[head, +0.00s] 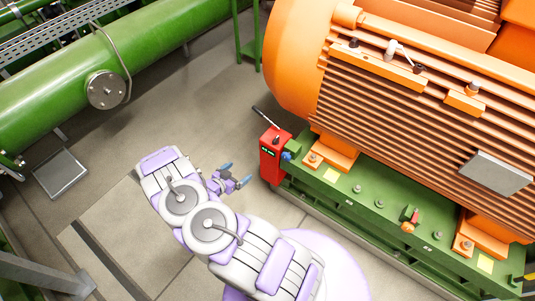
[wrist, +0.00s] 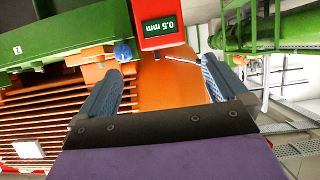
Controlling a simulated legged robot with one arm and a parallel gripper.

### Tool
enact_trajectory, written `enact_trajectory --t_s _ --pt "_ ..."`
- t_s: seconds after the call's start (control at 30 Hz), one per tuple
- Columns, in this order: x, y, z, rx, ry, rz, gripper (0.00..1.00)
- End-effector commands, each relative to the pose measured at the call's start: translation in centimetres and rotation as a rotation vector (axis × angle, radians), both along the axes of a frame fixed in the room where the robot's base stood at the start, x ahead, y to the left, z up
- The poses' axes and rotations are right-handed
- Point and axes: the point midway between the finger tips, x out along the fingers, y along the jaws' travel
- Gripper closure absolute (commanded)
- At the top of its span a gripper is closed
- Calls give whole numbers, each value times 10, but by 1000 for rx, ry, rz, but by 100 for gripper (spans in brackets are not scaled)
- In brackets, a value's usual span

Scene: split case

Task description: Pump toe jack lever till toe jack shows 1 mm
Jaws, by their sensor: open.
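The red toe jack (head: 269,162) stands upright at the left end of the green base, beside the orange motor. Its dark lever (head: 265,116) slants up and to the left from the top. In the wrist view the jack (wrist: 172,41) appears upside down, and its green display (wrist: 160,27) reads 0.5 mm. The lever (wrist: 182,60) shows there between my fingers, its end near the right finger; I cannot tell if they touch. My gripper (head: 236,173) is open and empty, left of the jack in the head view; it also shows in the wrist view (wrist: 161,66).
The orange motor (head: 400,125) and green base (head: 375,205) fill the right side. A blue knob (head: 287,156) sits beside the jack. A green pipe (head: 50,90) runs across the upper left. The grey floor (head: 190,105) between pipe and motor is clear.

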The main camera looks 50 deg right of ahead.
Motion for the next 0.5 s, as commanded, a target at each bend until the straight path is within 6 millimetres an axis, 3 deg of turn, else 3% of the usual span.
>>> enact_trajectory --t_s 0.2,0.5 --pt "-2 21 9 -1 0 -1 0" --pt "-2 25 11 0 0 0 0"
